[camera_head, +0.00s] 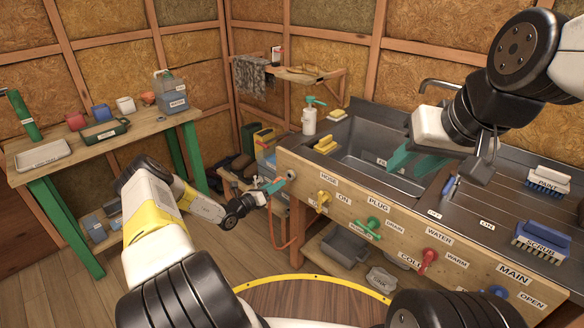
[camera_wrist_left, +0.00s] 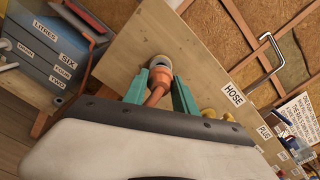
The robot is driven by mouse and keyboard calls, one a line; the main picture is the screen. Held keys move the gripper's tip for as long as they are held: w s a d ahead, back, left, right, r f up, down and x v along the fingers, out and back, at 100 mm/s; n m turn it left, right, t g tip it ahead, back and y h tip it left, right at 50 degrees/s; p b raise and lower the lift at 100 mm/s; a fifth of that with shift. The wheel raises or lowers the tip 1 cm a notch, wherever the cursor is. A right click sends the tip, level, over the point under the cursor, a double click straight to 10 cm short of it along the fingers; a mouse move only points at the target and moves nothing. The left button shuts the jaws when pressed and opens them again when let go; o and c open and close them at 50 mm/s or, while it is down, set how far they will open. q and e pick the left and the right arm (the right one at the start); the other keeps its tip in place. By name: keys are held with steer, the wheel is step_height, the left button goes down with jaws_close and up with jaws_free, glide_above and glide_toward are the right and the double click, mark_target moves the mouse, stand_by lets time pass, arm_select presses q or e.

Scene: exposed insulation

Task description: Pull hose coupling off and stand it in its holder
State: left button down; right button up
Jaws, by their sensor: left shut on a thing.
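The hose coupling (camera_wrist_left: 158,88) is orange with a grey collar and sits at the wooden front panel, left of the HOSE label (camera_wrist_left: 232,93) in the left wrist view. I cannot tell whether it is still seated on its fitting. My left gripper (camera_head: 272,186) has its teal fingers on either side of it (camera_wrist_left: 160,92), shut on it. An orange hose (camera_head: 272,225) hangs below the gripper in the head view. My right gripper (camera_head: 416,162) is over the sink, its teal fingers apart and empty. I cannot make out the coupling's holder.
The sink bench front has a yellow handle (camera_head: 323,200), green handle (camera_head: 368,228) and red handle (camera_head: 427,260) right of the coupling. A soap bottle (camera_head: 310,118) stands on the sink's edge. A green-legged table (camera_head: 75,160) stands left.

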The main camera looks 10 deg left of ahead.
arm_select(q)
steer(key=shift+x, duration=2.1)
stand_by(0.4)
steer(key=c, duration=0.9)
jaws_free()
steer(key=shift+a, duration=0.1)
steer(key=v, duration=0.9)
steer(key=shift+r, duration=0.1)
